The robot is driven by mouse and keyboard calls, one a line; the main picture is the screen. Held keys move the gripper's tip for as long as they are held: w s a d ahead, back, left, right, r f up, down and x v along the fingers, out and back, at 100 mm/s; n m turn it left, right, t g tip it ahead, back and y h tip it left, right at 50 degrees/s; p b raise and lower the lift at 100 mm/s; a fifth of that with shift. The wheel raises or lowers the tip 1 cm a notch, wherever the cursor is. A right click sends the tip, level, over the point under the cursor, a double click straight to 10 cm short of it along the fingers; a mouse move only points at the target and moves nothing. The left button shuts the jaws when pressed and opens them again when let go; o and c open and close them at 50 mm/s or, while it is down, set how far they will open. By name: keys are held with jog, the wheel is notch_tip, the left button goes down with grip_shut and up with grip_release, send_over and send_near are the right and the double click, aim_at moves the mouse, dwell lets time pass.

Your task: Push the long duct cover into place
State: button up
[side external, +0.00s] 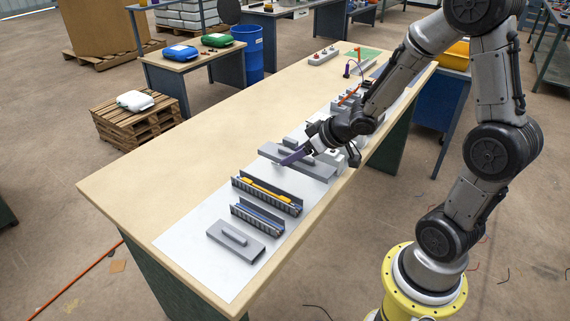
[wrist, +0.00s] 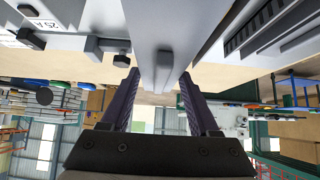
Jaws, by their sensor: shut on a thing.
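The long duct cover (side external: 312,171) is a flat grey piece with a raised grip bar. In the side view it lies across the white mat, above the long slotted duct (side external: 285,207), which holds a yellow strip. My gripper (side external: 288,160) is at the cover, its purple fingers pointing down to the left. In the wrist view the cover (wrist: 205,22) runs away between the two fingers of my gripper (wrist: 158,75), with its grip bar between them. My gripper is shut on the cover. The finger contact is partly hidden in the side view.
A shorter slotted duct (side external: 257,217) with a blue strip and a shorter grey cover (side external: 237,240) lie at the near end of the mat (side external: 185,242). Grey parts stand beyond my gripper. The table's left side (side external: 160,160) is clear.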

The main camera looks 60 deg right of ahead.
notch_tip(320, 180, up, 4)
send_over(322, 175)
dwell(0.4)
jog(key=o, duration=0.8)
jog(key=shift+c, duration=0.2)
jog(key=c, duration=0.8)
jog(key=shift+o, duration=0.2)
